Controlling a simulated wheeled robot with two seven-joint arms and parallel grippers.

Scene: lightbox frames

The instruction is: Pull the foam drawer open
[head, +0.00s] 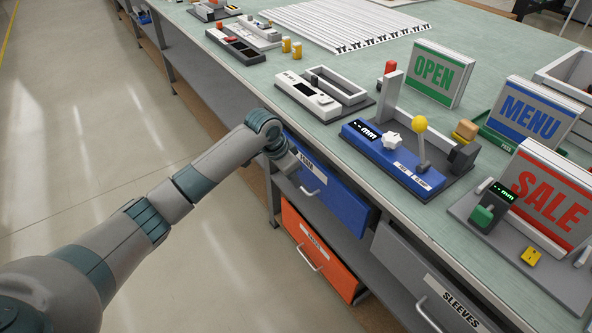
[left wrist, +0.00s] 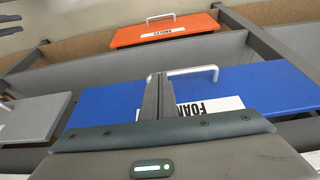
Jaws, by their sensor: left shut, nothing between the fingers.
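The foam drawer (head: 345,208) has a blue front with a white FOAM label and a pale bar handle (head: 316,191), under the table's near edge. In the left wrist view the blue front (left wrist: 265,88) is upside down, with its handle (left wrist: 194,72) beyond the label. My left gripper (head: 291,164) is by the upper left part of the blue front, next to the label. Its shut, empty fingers (left wrist: 158,80) show beside the handle in the wrist view, covering part of the label. Whether they touch the front or handle I cannot tell. My right gripper is out of view.
An orange drawer (head: 309,243) sits below, and a grey SLEEVES drawer (head: 418,265) is to the right. The green table top (head: 290,122) carries devices and OPEN (head: 440,74), MENU (head: 530,112) and SALE (head: 548,196) signs. The floor (head: 80,130) left of the table is clear.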

